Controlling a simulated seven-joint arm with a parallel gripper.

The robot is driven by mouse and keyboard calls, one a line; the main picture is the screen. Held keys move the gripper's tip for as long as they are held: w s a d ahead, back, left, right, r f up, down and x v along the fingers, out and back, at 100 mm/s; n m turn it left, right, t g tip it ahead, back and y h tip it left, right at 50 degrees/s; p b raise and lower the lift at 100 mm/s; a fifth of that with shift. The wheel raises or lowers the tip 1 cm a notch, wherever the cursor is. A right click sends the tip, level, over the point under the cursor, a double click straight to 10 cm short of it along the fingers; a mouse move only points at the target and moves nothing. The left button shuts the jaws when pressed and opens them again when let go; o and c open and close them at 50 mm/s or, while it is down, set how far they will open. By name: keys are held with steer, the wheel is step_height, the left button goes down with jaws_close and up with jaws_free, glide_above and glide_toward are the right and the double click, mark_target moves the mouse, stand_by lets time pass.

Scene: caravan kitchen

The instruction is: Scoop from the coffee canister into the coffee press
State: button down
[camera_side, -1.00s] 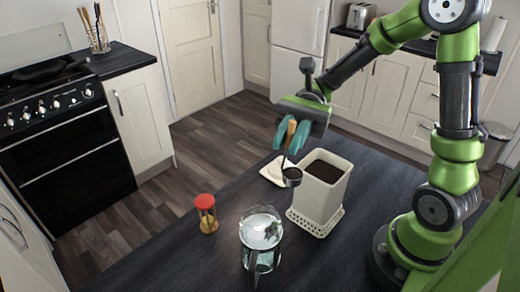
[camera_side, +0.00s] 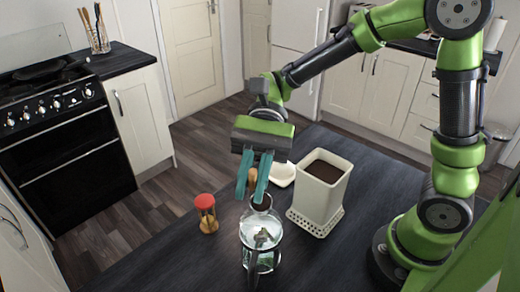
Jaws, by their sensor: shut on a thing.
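The coffee canister (camera_side: 318,199) is a cream square box, open at the top, with dark coffee inside. It stands on a perforated cream base on the dark worktop. The coffee press (camera_side: 259,238) is a glass jug to its left and nearer the camera, with its top open to view. My gripper (camera_side: 253,184) is shut on the scoop's wooden handle (camera_side: 253,175). The scoop's bowl (camera_side: 261,202) holds dark coffee and is at the far rim of the press, seemingly just above it. I cannot tell whether it touches the glass.
A sand timer with a red top (camera_side: 206,213) stands left of the press. A cream lid (camera_side: 283,174) lies behind, left of the canister. The worktop (camera_side: 390,170) right of the canister is clear up to my arm's base.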

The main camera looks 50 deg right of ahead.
steer(key=shift+s+a+f+n+t+h, duration=0.15)
steer(key=shift+s+a+f+t+h, duration=0.5)
steer(key=shift+f+t+h, duration=0.85)
steer(key=shift+s+a+f+n+t+h, duration=0.2)
steer(key=shift+s+a+f+t+h, duration=0.2)
steer(key=shift+a+f+t+h, duration=0.95)
steer(key=shift+s+a+f+n+t+h, duration=0.15)
steer(key=shift+s+f+t+h, duration=0.4)
steer(key=shift+f+t+h, duration=1)
steer(key=shift+d+f+g+h, duration=0.1)
steer(key=shift+f+g+h, duration=0.1)
steer(key=shift+g+h, duration=0.4)
steer(key=shift+d+r, duration=0.1)
steer(key=shift+r, duration=0.2)
